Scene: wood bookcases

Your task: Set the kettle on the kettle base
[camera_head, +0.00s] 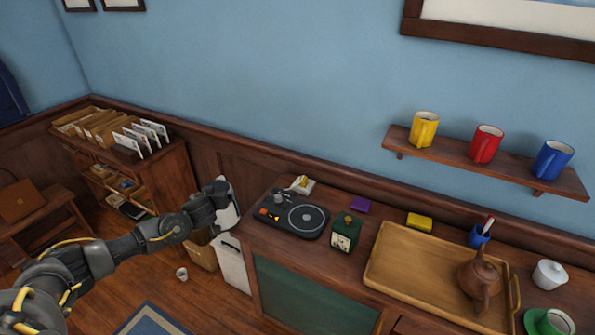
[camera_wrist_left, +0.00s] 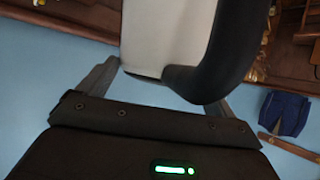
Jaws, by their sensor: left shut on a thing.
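The white kettle (camera_head: 228,208) with a dark handle is at my left gripper (camera_head: 215,192), left of the counter's left end in the head view. In the left wrist view the kettle's pale body (camera_wrist_left: 165,38) and thick black handle (camera_wrist_left: 222,55) fill the top middle, close to the fingers. My left gripper is shut on the kettle. A dark flat unit (camera_head: 292,214) with a round disc, a knob and coloured buttons lies on the counter's left end; it may be the kettle base, but I cannot be sure. The kettle is apart from it. My right gripper is not in view.
A shelf (camera_head: 480,160) holds three mugs. A white bin (camera_head: 233,265) stands beside the counter; a small cup (camera_head: 182,273) is on the floor.

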